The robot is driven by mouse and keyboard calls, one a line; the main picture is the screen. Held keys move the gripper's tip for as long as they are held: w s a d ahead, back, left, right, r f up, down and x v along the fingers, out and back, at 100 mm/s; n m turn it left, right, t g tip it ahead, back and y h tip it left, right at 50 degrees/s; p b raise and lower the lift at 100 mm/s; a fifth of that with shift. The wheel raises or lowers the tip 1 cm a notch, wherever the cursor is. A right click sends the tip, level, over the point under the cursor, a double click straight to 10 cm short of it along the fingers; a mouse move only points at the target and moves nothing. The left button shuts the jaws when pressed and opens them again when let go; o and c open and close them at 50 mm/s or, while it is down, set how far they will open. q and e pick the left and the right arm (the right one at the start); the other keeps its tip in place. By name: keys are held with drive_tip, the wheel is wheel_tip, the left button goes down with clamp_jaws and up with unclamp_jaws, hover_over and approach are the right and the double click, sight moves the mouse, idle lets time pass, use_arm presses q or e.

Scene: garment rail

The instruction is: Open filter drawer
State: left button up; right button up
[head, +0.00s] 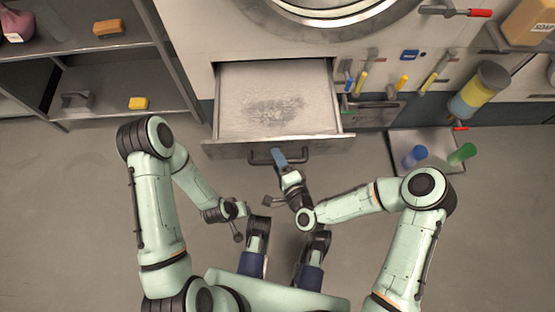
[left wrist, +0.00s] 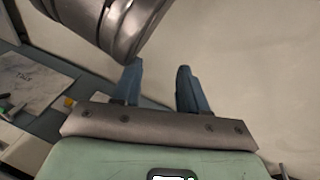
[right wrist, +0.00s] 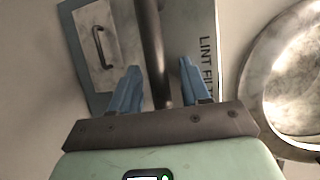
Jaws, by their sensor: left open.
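The filter drawer (head: 327,100) stands pulled out from the machine's front below the round door, with grey fluff (head: 273,108) on its pale inside. Its front bears a dark bar handle (head: 300,155). My right gripper (head: 279,156) is at the middle of this handle. In the right wrist view a dark bar (right wrist: 150,35) passes between its blue fingers (right wrist: 159,68), which stand apart with a gap on one side. My left gripper (left wrist: 160,70) is open and empty, away from the drawer; its fingers hardly show in the head view.
The round door (head: 330,18) is above the drawer. Tools hang to its right, near a yellow-blue cylinder (head: 480,92). A tray (head: 400,140) with blue and green cups lies at right. Shelves (head: 120,60) stand at left. The floor left of the drawer is clear.

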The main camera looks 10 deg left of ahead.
use_arm(q)
drive_tip(key=shift+m+h, duration=0.3)
drive_tip(key=shift+h, duration=0.1)
drive_tip(key=r+p, duration=0.1)
drive_tip(key=s+d+r+p, duration=0.1)
drive_tip(key=r, duration=0.1)
drive_tip(key=s+d+r+p, duration=0.1)
drive_tip(key=r, duration=0.1)
drive_tip(key=shift+d+p, duration=0.25)
drive_tip(key=shift+p, duration=0.1)
use_arm(e)
drive_tip(key=v, duration=1.3)
drive_tip(key=shift+s, duration=0.2)
